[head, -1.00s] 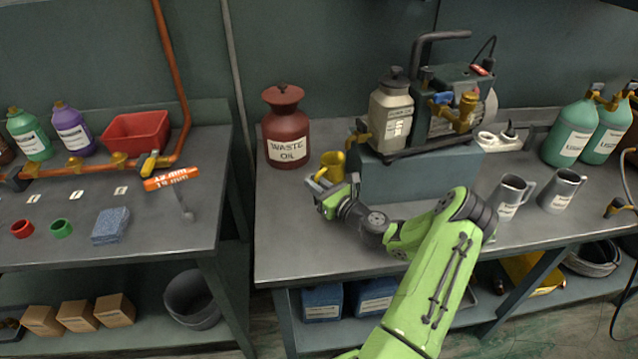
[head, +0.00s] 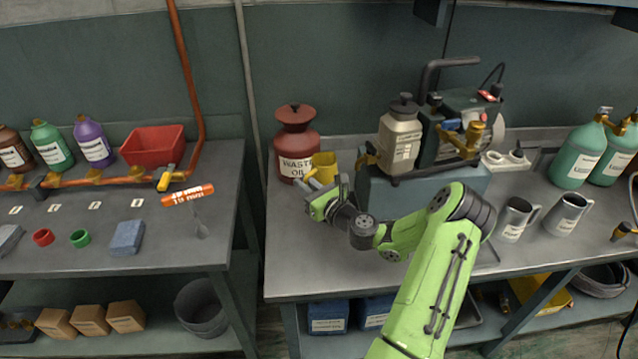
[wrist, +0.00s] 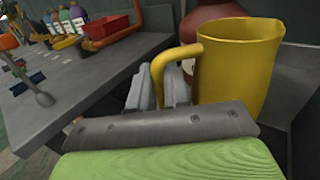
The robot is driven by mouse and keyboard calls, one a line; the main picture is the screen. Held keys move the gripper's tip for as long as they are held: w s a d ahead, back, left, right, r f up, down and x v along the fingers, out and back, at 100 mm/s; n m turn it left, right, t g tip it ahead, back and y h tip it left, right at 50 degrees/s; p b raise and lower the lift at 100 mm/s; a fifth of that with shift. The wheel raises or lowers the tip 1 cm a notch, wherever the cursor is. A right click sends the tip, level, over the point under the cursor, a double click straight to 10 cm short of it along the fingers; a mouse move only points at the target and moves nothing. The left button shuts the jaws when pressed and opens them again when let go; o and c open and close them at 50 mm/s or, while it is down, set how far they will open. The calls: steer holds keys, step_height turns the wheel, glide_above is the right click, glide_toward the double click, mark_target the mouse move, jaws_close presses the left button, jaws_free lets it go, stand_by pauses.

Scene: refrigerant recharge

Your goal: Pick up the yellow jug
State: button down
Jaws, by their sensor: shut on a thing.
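The yellow jug (head: 324,165) is upright in front of the red waste oil can (head: 296,145) on the right bench. In the wrist view the jug (wrist: 236,65) fills the right side, with its handle (wrist: 170,62) pointing left. My gripper (head: 314,186) is shut on the jug's handle, and its grey fingers (wrist: 160,88) show at the handle's lower part in the wrist view. In the head view the jug sits higher against the can; its base is partly hidden by my gripper.
A pump with a grey bottle (head: 400,138) stands on a blue-grey block (head: 425,196) right of the jug. Two grey metal jugs (head: 512,218) stand further right. The bench front (head: 310,262) is clear. A gap separates it from the left bench (head: 80,262).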

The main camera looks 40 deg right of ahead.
steer(key=w+a+p, duration=0.2)
steer(key=w+a, duration=0.6)
steer(key=a, duration=0.4)
steer(key=shift+w, duration=0.15)
stand_by(0.6)
